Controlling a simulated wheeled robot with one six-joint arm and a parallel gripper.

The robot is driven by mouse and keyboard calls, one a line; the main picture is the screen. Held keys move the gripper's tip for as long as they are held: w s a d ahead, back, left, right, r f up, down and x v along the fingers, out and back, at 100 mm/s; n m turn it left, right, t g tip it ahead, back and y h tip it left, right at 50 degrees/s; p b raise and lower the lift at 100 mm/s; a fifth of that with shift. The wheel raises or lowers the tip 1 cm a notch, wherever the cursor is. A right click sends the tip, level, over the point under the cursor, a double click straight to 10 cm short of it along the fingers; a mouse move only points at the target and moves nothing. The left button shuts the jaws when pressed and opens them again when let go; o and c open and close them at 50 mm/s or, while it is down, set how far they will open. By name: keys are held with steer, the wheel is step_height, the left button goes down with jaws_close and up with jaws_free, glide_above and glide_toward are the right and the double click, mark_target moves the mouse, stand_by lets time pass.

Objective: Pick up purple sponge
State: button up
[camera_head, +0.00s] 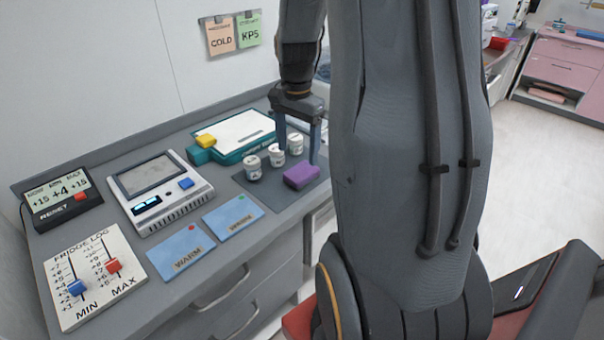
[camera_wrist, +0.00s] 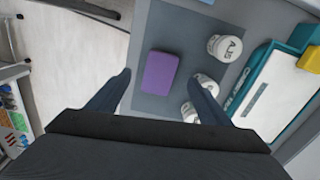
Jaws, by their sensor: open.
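The purple sponge (camera_head: 301,176) lies flat on a dark grey mat (camera_head: 262,192) near the counter's front edge. In the wrist view the sponge (camera_wrist: 159,73) lies between the two fingers, a little beyond their tips. My gripper (camera_head: 300,160) points down from above and behind the sponge in the head view. It is open and empty, and it also shows in the wrist view (camera_wrist: 162,85). The fingers appear apart from the sponge. In the wrist view, the right finger partly covers a white vial.
White vials (camera_head: 252,167) stand close beside the sponge on the mat. A teal-edged tray (camera_head: 228,156) with a yellow block (camera_head: 206,141) is behind them. Blue cards (camera_head: 233,214), a grey device (camera_head: 160,192) and a fridge log panel (camera_head: 90,272) fill the counter's left part.

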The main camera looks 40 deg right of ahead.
mark_target(302, 170)
steer(key=shift+d+m, duration=0.5)
steer(key=shift+d, duration=0.35)
steer(key=shift+d+f, duration=0.15)
steer(key=shift+w+f+p, duration=0.15)
steer(key=shift+f+p, duration=0.6)
steer(key=shift+f, duration=1.1)
steer(key=shift+w+f+p, duration=0.1)
steer(key=shift+f+p, duration=0.65)
steer(key=shift+f, duration=1.1)
steer(key=c, duration=1.2)
steer(key=shift+r, duration=0.15)
step_height(302, 170, up, 10)
steer(key=b, duration=0.2)
steer(key=shift+b, duration=0.4)
steer(key=o, duration=0.6)
steer(key=shift+c, duration=0.2)
steer(key=c, duration=0.4)
